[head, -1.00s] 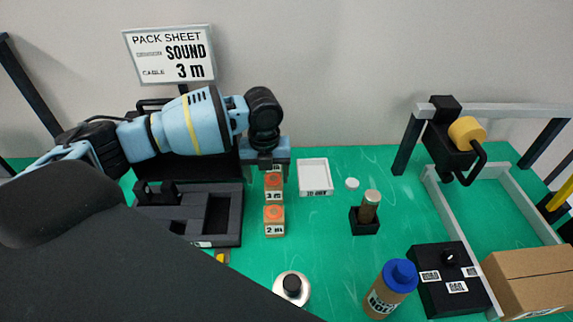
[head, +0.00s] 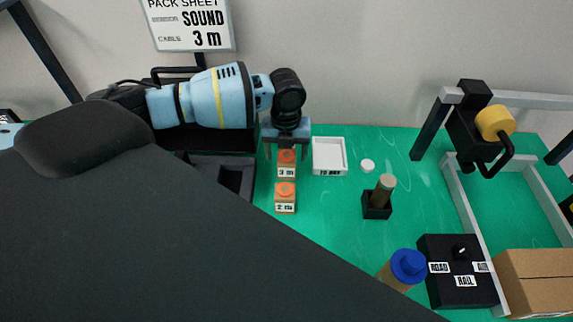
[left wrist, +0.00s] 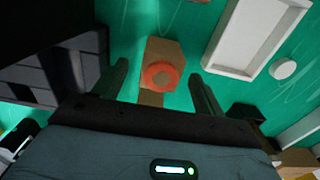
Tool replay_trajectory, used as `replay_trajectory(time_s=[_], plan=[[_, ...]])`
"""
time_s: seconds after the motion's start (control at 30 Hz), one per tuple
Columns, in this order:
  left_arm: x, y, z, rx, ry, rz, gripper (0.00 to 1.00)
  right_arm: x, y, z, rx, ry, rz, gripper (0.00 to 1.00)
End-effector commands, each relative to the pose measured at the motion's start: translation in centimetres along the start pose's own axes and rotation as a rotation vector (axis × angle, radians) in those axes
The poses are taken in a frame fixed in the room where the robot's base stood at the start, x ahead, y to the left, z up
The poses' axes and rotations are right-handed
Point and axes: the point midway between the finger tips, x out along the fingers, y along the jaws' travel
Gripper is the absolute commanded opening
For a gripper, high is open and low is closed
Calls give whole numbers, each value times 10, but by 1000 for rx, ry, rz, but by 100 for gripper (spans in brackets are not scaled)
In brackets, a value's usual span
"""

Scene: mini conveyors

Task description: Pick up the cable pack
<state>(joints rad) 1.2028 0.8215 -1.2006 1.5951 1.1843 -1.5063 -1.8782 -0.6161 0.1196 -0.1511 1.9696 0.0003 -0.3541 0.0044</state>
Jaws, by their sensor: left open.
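The 3 m cable pack (head: 286,171) is a small brown box with an orange round top and a white label. It stands on the green table behind the similar 2 m pack (head: 285,206). My left gripper (head: 287,152) points down over the 3 m pack, open, with a finger at each side. In the left wrist view a brown pack with an orange ring (left wrist: 160,75) lies between the two spread fingers, with gaps at both sides. Its label does not show there. My right gripper is not in view. The sheet (head: 190,22) reads SOUND, 3 m.
A white tray (head: 316,172) stands close right of the packs, with a white disc (head: 367,166) beyond. A dark tray (head: 238,163) lies left. A blue-capped bottle (head: 408,265), black box (head: 445,298) and carton (head: 540,275) stand at front right.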

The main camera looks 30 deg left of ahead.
Motion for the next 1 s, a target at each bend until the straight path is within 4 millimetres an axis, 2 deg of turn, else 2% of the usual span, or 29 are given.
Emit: replay_trajectory(time_s=[0.23,0.57,0.9,0.97,1.0], plan=[[34,-1,-1,0,1,1,71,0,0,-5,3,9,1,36],[41,-1,-1,0,0,0,71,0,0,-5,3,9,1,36],[40,-1,-1,0,1,0,28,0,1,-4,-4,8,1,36],[40,-1,-1,0,1,1,20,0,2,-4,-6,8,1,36],[40,-1,-1,0,0,0,20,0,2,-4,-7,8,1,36]])
